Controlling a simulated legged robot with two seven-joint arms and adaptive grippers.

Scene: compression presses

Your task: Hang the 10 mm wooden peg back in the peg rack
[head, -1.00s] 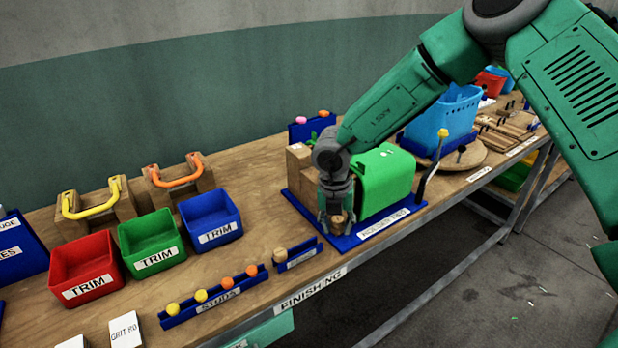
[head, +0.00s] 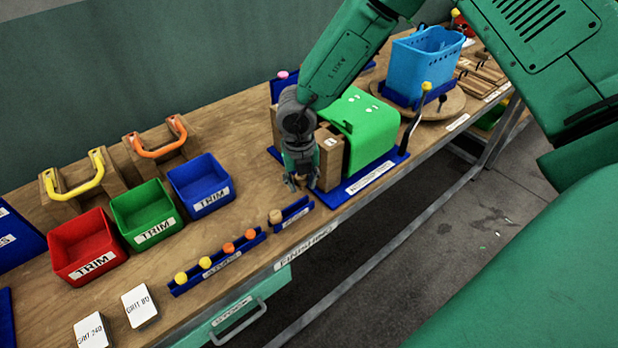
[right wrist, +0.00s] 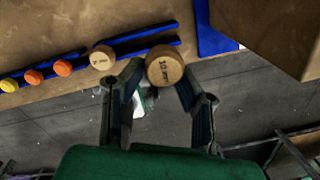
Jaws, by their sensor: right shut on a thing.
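The 10 mm wooden peg (right wrist: 165,65) has a round end with "10 mm" on it, facing the right wrist camera. My right gripper (head: 302,182) is shut on it; the right wrist view shows the peg between the two fingertips. In the head view the gripper hangs just behind the short blue peg rack (head: 294,212) at the bench's front edge, and the peg is hard to make out there. Another wooden peg (head: 275,216) stands at the rack's left end; it also shows in the right wrist view (right wrist: 102,58). The rack's right part looks empty. My left gripper is not in view.
The green press (head: 362,130) with wooden blocks on a blue base stands right of the gripper. A studs rack (head: 212,268) with several yellow and orange knobs lies left of the peg rack. Red, green and blue (head: 203,183) trim bins stand behind it.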

